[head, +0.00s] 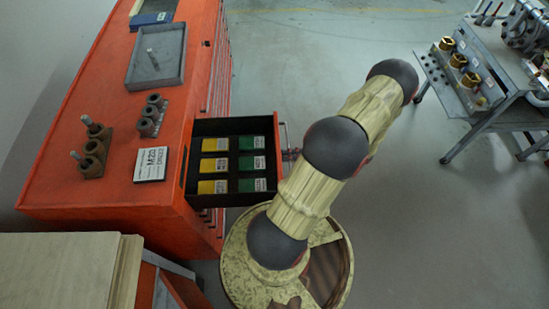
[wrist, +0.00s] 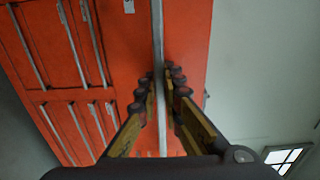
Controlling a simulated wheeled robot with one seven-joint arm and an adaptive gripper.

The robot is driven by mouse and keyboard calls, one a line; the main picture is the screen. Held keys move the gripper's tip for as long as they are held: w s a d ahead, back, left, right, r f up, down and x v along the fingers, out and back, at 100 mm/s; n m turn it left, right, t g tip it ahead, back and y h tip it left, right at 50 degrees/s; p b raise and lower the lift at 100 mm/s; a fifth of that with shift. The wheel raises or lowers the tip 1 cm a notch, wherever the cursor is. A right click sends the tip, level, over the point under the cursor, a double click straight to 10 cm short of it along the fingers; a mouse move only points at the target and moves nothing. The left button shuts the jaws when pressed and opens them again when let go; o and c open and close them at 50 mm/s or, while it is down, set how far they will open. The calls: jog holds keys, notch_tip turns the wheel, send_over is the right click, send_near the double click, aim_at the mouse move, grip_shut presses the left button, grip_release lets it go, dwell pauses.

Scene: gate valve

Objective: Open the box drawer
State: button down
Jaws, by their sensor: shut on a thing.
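The box drawer (head: 237,127) stands pulled out of the right side of the red cabinet (head: 120,195) in the head view. It is black inside and holds yellow boxes (head: 214,165) on the left and green boxes (head: 252,163) on the right. Its front faces right, with a handle (head: 283,133) on it. In the wrist view the handle is a long grey bar (wrist: 157,35) across a red front. My gripper (wrist: 160,82) is shut on this bar, one finger on each side. In the head view my arm hides most of the gripper.
The cabinet top holds a grey tray (head: 156,57), dark fittings (head: 92,155) and a white label card (head: 151,164). A wooden surface (head: 60,270) is at the lower left. A grey workbench (head: 480,110) with brass parts stands at the far right. Floor between is clear.

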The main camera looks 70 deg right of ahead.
jog(key=shift+v, duration=0.8)
jog(key=shift+f, duration=0.1)
jog(key=c, duration=2.2)
grip_release()
jog(key=v, duration=1.2)
jog(key=shift+s, duration=0.1)
